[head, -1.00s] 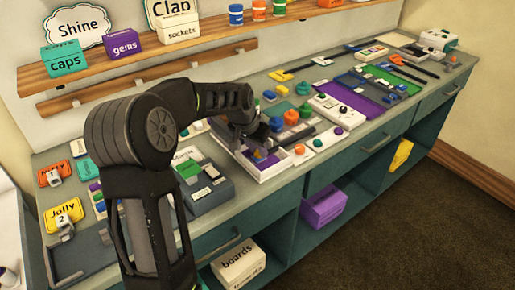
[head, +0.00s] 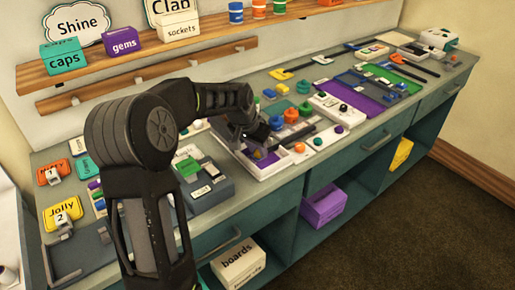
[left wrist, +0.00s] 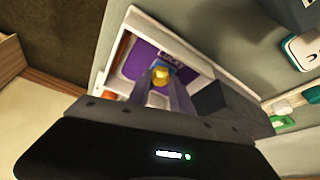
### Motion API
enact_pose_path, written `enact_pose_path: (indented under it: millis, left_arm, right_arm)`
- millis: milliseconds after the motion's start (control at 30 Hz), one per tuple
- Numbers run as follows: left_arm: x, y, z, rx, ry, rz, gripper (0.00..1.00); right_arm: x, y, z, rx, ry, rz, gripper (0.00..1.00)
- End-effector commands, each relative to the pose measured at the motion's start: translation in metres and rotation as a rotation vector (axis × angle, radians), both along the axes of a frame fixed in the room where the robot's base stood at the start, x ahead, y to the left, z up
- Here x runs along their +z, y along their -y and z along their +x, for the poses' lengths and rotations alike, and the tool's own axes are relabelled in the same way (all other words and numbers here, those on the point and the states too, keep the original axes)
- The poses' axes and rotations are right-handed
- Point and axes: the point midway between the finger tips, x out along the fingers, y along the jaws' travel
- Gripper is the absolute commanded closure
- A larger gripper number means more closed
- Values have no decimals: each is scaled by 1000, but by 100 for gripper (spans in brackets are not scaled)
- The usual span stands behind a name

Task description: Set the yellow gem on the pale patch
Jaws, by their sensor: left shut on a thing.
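The yellow gem (left wrist: 161,74) shows in the left wrist view between the fingertips of my left gripper (left wrist: 160,84), which is shut on it. Behind the gem is a purple surface with a dark lettered label, inside a white-rimmed tray (left wrist: 128,22). In the head view my left gripper (head: 258,136) is over this tray (head: 262,176) near the front of the counter, and its fingers partly hide the inside. I cannot tell whether the gem touches the surface below. I cannot make out the pale patch with certainty. My right gripper is not in view.
A grey box with a green top (head: 188,168) is to the left. The counter (head: 375,137) is crowded, with a narrow clear strip along its front edge.

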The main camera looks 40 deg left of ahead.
Motion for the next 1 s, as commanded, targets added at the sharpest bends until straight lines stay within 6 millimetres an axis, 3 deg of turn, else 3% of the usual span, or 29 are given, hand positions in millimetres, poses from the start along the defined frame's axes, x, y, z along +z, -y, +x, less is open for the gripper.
enact_pose_path:
  millis: [733,767,1000]
  left_arm:
    - [-1,0,0,0,0,0,100]
    - [-1,0,0,0,0,0,73]
    - [-1,0,0,0,0,0,53]
  right_arm:
    - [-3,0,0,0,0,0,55]
    - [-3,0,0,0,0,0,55]
    - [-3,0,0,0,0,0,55]
